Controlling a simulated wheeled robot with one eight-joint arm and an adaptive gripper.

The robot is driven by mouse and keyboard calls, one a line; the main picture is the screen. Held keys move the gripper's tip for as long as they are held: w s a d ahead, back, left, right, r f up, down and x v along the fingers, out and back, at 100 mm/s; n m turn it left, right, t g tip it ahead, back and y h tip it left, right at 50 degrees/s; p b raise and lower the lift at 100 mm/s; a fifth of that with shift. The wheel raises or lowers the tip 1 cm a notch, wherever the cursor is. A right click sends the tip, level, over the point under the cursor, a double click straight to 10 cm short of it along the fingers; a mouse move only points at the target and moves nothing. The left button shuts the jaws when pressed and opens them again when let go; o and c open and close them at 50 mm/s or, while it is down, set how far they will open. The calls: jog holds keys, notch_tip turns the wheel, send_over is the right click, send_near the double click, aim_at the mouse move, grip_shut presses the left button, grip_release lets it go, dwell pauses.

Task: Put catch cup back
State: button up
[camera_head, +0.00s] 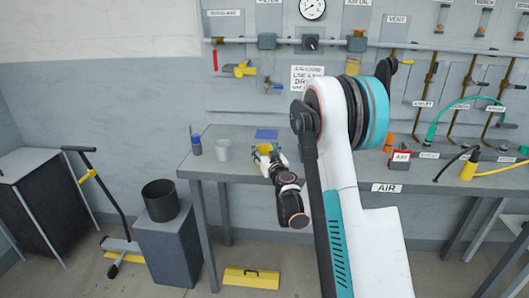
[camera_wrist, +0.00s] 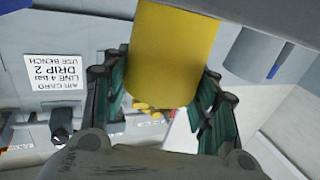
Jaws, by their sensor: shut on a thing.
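A yellow cylinder (camera_wrist: 175,55), which looks like the catch cup, is between the dark green finger pads of my gripper (camera_wrist: 168,92) in the wrist view. My gripper is shut on it. In the head view, my gripper (camera_head: 266,155) is over the left part of the bench, and the yellow cup (camera_head: 263,148) shows partly between its fingers. The fingers hide the rest of the cup. I cannot tell from these views whether its base touches the bench. A blue pad (camera_head: 266,134) lies on the bench just behind it.
A yellow-handled valve (camera_head: 240,69) and pipes are on the wall panel behind. A black bin (camera_head: 160,200) stands on a grey block at the left.

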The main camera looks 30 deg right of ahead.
jog(key=o, duration=0.9)
jog(key=shift+f, duration=0.15)
jog(key=shift+r, duration=0.2)
jog(key=shift+s, duration=0.3)
jog(key=shift+s+a+p, duration=0.1)
jog(key=shift+s+a, duration=0.3)
jog(key=shift+s, duration=1.45)
jog(key=shift+s+a+p, duration=0.15)
jog(key=shift+s+a, duration=0.25)
jog(key=shift+s, duration=1.5)
jog(key=shift+s+a+p, duration=0.1)
jog(key=shift+s+a, duration=0.3)
jog(key=shift+s, duration=1.45)
